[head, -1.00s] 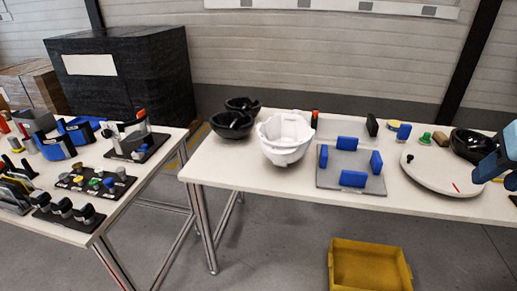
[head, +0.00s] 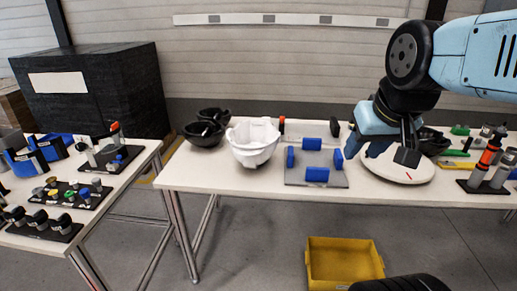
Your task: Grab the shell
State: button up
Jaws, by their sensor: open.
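A white helmet shell (head: 253,146) sits on the long white table, left of its middle. Two black shells, one in front (head: 203,136) and one behind (head: 212,114), stand at the table's left end. Another black shell (head: 433,142) is partly hidden behind my gripper. My gripper (head: 391,153) is open and points down over the round white disc, well to the right of the white shell and apart from it. Nothing shows between its fingers.
A grey plate (head: 300,178) with several blue blocks lies between the white shell and the round disc (head: 398,176). Orange and grey tools (head: 487,155) stand at the right. A second table with parts (head: 110,195) is at left. A yellow bin (head: 345,265) is on the floor.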

aim_at(253, 142)
jog(key=u, duration=0.1)
jog(key=i, duration=1)
jog(key=z, duration=0.05)
